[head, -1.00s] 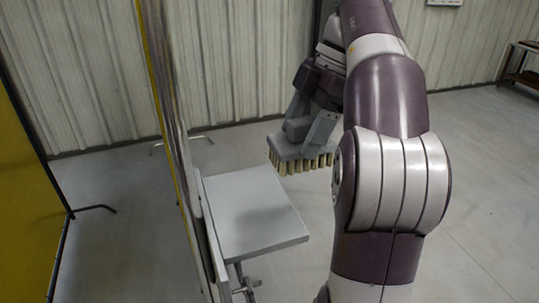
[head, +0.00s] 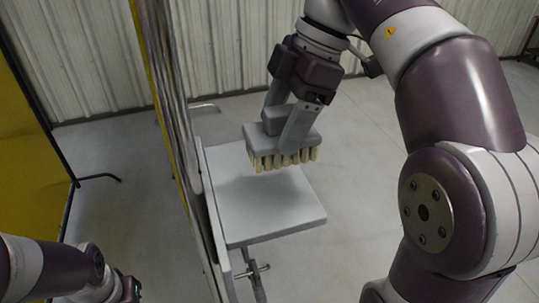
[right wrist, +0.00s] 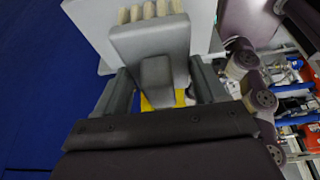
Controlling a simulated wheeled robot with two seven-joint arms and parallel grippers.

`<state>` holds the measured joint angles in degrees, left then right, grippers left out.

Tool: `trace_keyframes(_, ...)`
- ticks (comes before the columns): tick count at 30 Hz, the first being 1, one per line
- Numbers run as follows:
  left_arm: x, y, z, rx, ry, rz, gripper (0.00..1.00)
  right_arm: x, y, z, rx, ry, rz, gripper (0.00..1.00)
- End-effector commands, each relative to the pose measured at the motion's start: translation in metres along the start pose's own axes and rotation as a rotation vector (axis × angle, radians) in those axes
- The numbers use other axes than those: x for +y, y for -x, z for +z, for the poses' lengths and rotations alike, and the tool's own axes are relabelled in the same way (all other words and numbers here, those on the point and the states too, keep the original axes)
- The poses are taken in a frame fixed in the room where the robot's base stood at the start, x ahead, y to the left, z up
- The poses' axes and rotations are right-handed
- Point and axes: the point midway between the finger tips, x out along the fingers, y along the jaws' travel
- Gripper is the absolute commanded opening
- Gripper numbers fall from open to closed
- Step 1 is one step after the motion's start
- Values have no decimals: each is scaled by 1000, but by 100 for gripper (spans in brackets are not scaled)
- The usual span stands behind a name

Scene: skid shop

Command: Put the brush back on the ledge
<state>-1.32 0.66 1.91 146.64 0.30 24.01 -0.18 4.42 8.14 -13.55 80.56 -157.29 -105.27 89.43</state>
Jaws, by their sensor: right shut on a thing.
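The brush (head: 262,142) has a grey block and pale bristle tufts pointing down. My right gripper (head: 285,122) is shut on its grey grip from above. The brush is over the back part of the grey ledge (head: 285,208), bristles close to its surface; I cannot tell if they touch. In the right wrist view the brush (right wrist: 150,42) sits between the two fingers, with the ledge (right wrist: 90,12) behind it. My left arm shows at the lower left of the head view, but its fingertips are not in view.
An upright panel (head: 175,110), seen edge-on, stands along the ledge's left side. A clamp handle (head: 254,272) hangs below the ledge's front. A yellow panel (head: 25,150) stands at far left. The floor right of the ledge is clear.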

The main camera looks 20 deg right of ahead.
Motion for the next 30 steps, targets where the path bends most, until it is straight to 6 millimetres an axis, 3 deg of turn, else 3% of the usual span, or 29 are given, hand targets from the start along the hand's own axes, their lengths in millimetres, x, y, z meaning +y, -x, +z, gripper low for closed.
trace_keyframes(1,0,9,-1,1,0,0,0,8,-4,-7,0,3,-4,46)
trace_keyframes(6,0,13,-1,0,0,0,0,26,-25,-14,-1,0,0,46)
trace_keyframes(13,0,17,-2,0,0,0,0,27,-60,-1,-1,-3,0,46)
trace_keyframes(25,0,14,-2,0,0,0,0,27,-69,3,-1,-2,3,46)
trace_keyframes(26,0,15,-2,0,0,0,0,27,-68,2,-1,-1,3,80)
trace_keyframes(27,0,15,-2,0,0,0,0,27,-68,2,-1,-1,2,94)
trace_keyframes(30,0,15,-2,0,0,0,0,27,-67,2,-1,-2,2,96)
